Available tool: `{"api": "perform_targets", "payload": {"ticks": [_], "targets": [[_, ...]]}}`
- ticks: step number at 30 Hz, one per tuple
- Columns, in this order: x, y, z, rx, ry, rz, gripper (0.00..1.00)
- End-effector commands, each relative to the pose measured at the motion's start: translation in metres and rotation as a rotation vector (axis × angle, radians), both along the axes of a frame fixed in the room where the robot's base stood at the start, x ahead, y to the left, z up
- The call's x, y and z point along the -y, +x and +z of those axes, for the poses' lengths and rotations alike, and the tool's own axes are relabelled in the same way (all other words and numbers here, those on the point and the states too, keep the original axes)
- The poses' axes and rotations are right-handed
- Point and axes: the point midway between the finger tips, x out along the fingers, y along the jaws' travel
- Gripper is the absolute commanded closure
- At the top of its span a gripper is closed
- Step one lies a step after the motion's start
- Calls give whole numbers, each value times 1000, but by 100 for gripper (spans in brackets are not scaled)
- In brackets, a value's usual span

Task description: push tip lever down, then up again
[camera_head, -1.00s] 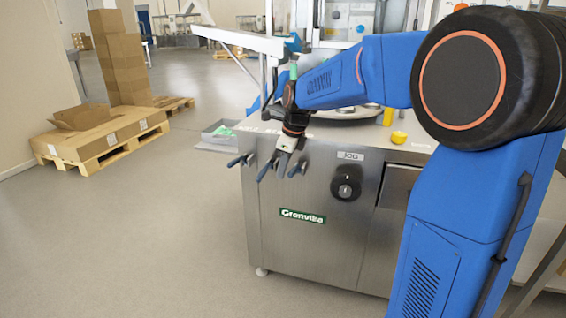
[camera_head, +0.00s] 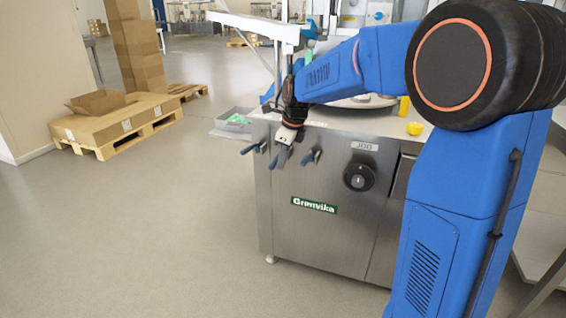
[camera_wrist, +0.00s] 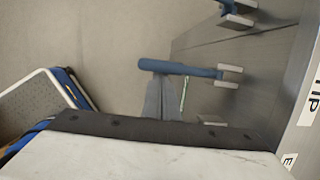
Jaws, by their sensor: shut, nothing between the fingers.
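The machine front carries three blue-handled levers in a row. In the wrist view, a "TIP" label (camera_wrist: 310,85) is roughly level with the middle lever (camera_wrist: 180,68), which I take as the tip lever. Its blue handle sticks out to the left from a metal bracket. My gripper (camera_head: 281,160) is shut and empty, pointing down at the middle lever in the head view. In the wrist view, my grey fingertips (camera_wrist: 162,102) lie right at this handle, which partly covers them. I cannot tell whether they touch.
The left lever (camera_head: 252,147) and right lever (camera_head: 312,157) stand close on either side. A black JOG knob (camera_head: 359,177) is further right on the steel cabinet (camera_head: 320,235). A grey bin (camera_head: 232,122) is behind left.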

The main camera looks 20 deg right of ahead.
Motion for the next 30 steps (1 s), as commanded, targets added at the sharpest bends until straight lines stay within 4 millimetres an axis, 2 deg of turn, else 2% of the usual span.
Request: {"api": "perform_targets", "payload": {"ticks": [13,30], "targets": [[8,11,27,-76,57,1,100],[7,12,32,-74,56,0,100]]}}
